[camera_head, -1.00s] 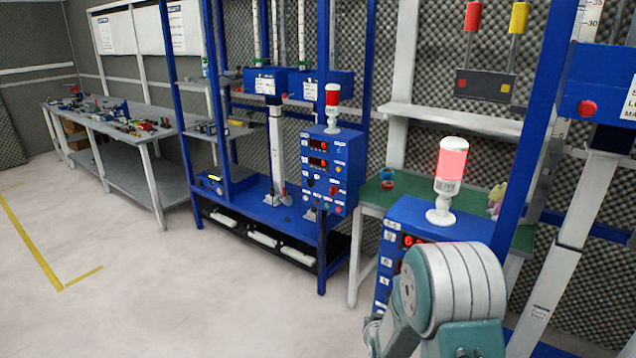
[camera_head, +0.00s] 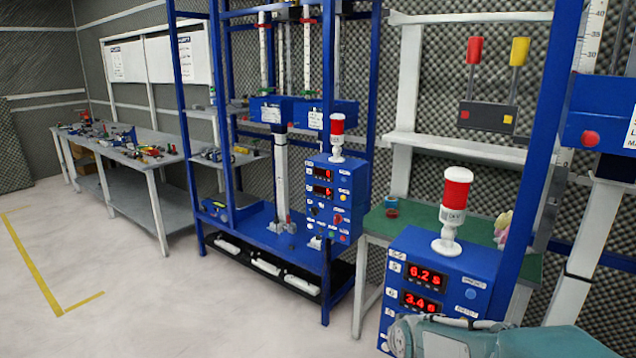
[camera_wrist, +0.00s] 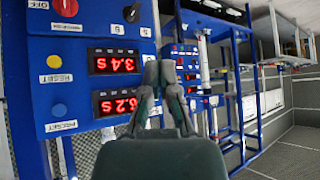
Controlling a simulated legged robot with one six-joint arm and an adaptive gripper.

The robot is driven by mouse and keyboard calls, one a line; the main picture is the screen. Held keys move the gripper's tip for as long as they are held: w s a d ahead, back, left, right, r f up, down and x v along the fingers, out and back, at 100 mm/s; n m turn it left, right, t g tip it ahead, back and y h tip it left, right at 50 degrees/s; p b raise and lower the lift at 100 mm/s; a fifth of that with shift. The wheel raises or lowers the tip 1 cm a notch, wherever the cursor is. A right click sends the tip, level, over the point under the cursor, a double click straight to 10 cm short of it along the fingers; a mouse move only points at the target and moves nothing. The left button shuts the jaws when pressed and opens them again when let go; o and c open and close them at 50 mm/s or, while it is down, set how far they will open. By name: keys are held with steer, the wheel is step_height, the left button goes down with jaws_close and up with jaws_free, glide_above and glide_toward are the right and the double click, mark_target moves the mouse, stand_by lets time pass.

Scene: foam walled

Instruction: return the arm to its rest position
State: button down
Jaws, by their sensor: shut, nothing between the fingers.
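My gripper (camera_wrist: 159,75) shows in the wrist view with its two fingers together and nothing between them. It is in front of the blue control box (camera_wrist: 85,20), whose red displays read 3.4 and 6.2; I cannot tell the exact gap. In the head view, part of my arm (camera_head: 480,338) lies low at the bottom right, in front of the foot of the same blue control box (camera_head: 462,262). The gripper itself is not clear in the head view.
A red and white beacon lamp (camera_head: 454,205) stands on the control box. Green-topped table (camera_head: 395,228) stands behind the box. The left floor (camera_head: 130,250) is clear.

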steer(key=s+r+g, duration=0.1)
steer(key=s+r, duration=0.3)
steer(key=s, duration=0.7)
steer(key=s+r+n+g, duration=0.1)
steer(key=s+r, duration=0.3)
steer(key=s, duration=0.7)
steer(key=shift+s+g, duration=0.35)
steer(key=shift+g, duration=0.15)
steer(key=shift+d, duration=0.2)
